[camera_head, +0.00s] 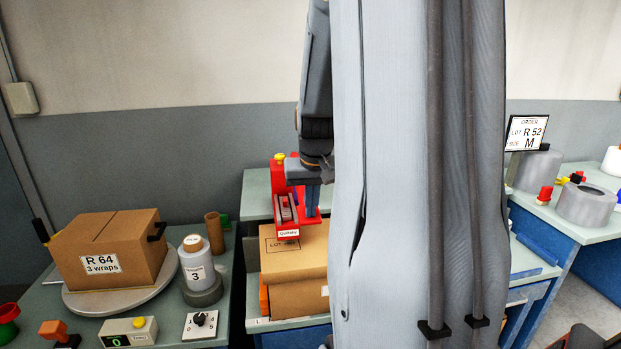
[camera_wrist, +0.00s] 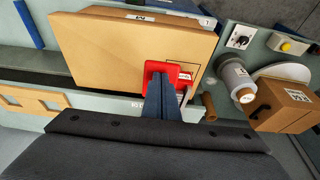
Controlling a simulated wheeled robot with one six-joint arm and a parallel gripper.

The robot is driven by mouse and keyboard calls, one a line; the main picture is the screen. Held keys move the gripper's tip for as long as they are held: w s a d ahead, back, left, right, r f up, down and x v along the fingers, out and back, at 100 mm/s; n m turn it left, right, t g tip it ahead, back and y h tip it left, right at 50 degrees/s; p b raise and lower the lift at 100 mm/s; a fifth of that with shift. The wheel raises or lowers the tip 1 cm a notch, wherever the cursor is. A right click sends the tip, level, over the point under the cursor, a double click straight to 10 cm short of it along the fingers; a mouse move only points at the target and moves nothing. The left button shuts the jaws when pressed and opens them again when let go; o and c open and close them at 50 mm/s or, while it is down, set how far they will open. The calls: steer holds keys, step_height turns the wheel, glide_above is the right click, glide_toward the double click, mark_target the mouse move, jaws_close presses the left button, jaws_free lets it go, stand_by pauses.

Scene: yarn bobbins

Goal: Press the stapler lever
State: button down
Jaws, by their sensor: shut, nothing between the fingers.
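The red stapler (camera_head: 281,180) stands at the box in the middle bay, with a yellow knob on top and a white label low on its front. In the wrist view the red stapler (camera_wrist: 187,72) is partly hidden behind my fingers. My gripper (camera_head: 312,210) points down, shut and empty, at the stapler's right side. In the wrist view my gripper's blue fingers (camera_wrist: 160,82) overlap the red part; I cannot tell whether they touch it. The lever is not clearly made out. The cardboard box (camera_head: 293,265) lies below, with a printed outline on top.
At left, a box labelled R 64 (camera_head: 108,250) sits on a round turntable (camera_head: 125,296), beside a grey-white bobbin (camera_head: 196,264). A counter (camera_head: 128,331) and a dial (camera_head: 201,325) lie in front. An order sign (camera_head: 527,133) stands at right. My arm hides the middle right.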

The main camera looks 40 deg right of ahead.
steer(key=shift+s+a+f, duration=0.2)
steer(key=shift+s+f, duration=0.15)
steer(key=shift+f, duration=0.3)
steer(key=p+v, duration=0.1)
steer(key=v, duration=1.3)
steer(key=shift+s+a+r+p, duration=0.2)
steer(key=shift+s+p, duration=0.2)
steer(key=shift+s, duration=0.1)
